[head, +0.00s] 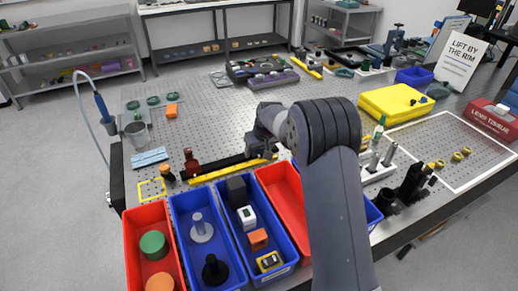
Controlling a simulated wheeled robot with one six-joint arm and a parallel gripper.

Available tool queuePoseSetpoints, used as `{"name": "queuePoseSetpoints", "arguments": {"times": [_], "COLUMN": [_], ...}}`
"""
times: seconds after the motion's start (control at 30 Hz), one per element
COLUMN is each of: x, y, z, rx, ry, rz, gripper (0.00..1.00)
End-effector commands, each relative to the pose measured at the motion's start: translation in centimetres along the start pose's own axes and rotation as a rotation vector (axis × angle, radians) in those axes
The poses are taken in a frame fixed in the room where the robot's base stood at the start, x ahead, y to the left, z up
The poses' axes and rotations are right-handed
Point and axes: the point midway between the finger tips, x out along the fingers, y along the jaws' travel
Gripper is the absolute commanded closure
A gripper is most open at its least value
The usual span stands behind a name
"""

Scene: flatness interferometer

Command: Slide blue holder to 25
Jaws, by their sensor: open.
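A black rail (222,164) runs across the front of the bench with a yellow scale strip (226,173) along its near side. A dark red holder (190,163) stands near the rail's left end. My gripper (256,149) is open over the right part of the rail, pointing down. I cannot make out the blue holder. My gripper and arm cover the right part of the rail, so it may be hidden there. The scale's numbers are too small to read, so I cannot tell where 25 lies. Whether my fingers touch anything is not clear.
Red and blue bins with parts, including a blue bin (205,238), line the front edge. A yellow case (396,102) and a white rack (383,163) are at right. The perforated bench top (215,115) behind the rail is mostly clear.

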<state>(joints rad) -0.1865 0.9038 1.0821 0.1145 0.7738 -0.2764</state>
Motion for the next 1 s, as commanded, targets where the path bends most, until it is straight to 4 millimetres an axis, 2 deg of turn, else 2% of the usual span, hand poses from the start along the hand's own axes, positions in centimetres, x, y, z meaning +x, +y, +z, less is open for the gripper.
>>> {"name": "queuePoseSetpoints", "arguments": {"times": [0.07,0.8,1.0], "x": [-0.02,-0.05,0.16], "y": [0.0,0.01,0.37], "z": [0.0,0.01,0.06], "rx": [0.0,0.0,0.001], "ry": [0.0,0.0,0.001], "rz": [0.0,0.0,0.001], "gripper": [0.38,0.97,0.97]}}
